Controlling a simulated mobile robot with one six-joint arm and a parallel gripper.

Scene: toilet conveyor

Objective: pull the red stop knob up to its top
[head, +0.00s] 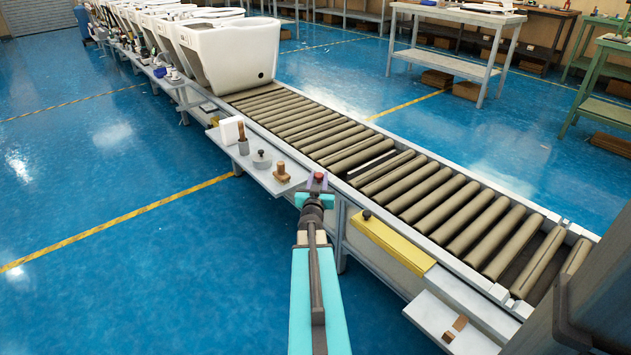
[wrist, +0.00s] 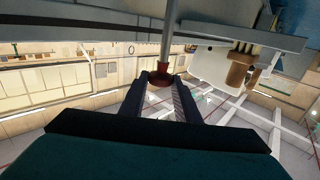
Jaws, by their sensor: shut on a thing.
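The red stop knob (head: 319,176) shows as a small red top at the end of my arm, beside the conveyor's near edge. My gripper (head: 317,183) is shut on it. In the wrist view the red knob (wrist: 160,82) sits between the two dark fingertips. A bare grey rod (wrist: 168,38) runs from the knob to the top of the picture. In the head view my gripper hides the rod, so its length there cannot be told.
The roller conveyor (head: 400,185) runs along the right, with white toilets (head: 235,55) at its far end. A side shelf (head: 258,172) left of my gripper holds a wooden-handled tool (head: 242,138), a grey lidded piece (head: 262,158) and a wooden stamp (head: 281,171). A yellow panel (head: 393,243) is to the right.

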